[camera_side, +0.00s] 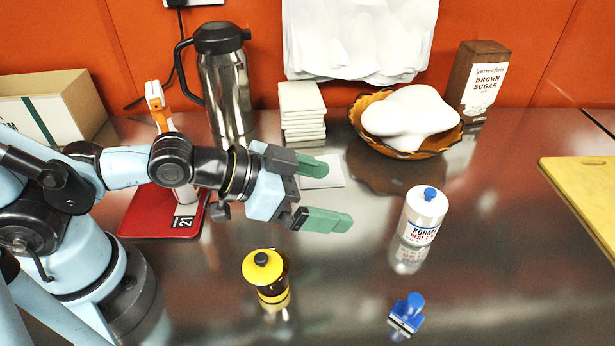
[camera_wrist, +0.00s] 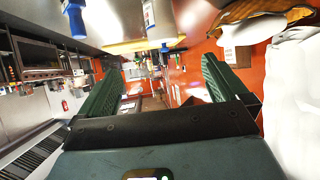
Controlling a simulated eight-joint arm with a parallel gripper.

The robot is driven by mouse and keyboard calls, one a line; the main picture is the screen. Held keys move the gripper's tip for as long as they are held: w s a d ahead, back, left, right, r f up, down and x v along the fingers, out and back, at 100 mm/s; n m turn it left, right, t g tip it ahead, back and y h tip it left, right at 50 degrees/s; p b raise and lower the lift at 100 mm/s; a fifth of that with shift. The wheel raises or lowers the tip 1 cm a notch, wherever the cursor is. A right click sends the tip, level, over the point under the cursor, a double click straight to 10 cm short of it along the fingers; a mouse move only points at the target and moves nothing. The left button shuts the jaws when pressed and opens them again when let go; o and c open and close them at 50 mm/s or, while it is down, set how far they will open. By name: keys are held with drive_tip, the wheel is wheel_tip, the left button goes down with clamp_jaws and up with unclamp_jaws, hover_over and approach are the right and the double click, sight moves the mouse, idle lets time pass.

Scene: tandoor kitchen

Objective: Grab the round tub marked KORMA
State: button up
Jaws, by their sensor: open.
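The round tub marked KORMA (camera_side: 424,213) is white with a blue knob on its lid and stands upright on the steel counter, right of centre in the side view. It also shows near the top of the wrist view (camera_wrist: 158,20), appearing upside down and cut off by the edge. My gripper (camera_side: 338,195) has green fingers spread apart with nothing between them. It is held above the counter to the left of the tub, apart from it. The fingers also show in the wrist view (camera_wrist: 162,64).
A yellow-and-black jar (camera_side: 267,278) and a blue stamp-like object (camera_side: 407,313) stand in front. Behind are a steel flask (camera_side: 227,95), stacked white tiles (camera_side: 301,108), an amber bowl (camera_side: 440,146) and a brown sugar box (camera_side: 480,80). A yellow board (camera_side: 590,190) lies at right.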

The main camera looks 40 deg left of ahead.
sight(422, 199)
drive_tip(key=w+d+f+m+h, duration=0.1)
drive_tip(key=w+d+f, duration=0.1)
drive_tip(key=w, duration=0.2)
drive_tip(key=w+d+f+m+h, duration=0.1)
drive_tip(key=w+d, duration=0.1)
drive_tip(key=w, duration=0.2)
drive_tip(key=w+d+f+g+h, duration=0.1)
drive_tip(key=w+d+f, duration=0.1)
drive_tip(key=w+d, duration=0.1)
drive_tip(key=shift+w+f+m+h, duration=0.15)
drive_tip(key=shift+w+f+m, duration=0.05)
drive_tip(key=shift+w, duration=0.2)
drive_tip(key=shift+w+f+m+h, duration=0.15)
drive_tip(key=shift+w+m, duration=0.05)
drive_tip(key=shift+w, duration=0.2)
drive_tip(key=shift+x, duration=2.5)
drive_tip(key=shift+w+a, duration=0.15)
drive_tip(key=shift+c, duration=0.5)
drive_tip(key=c, duration=1.1)
drive_tip(key=shift+r, duration=0.15)
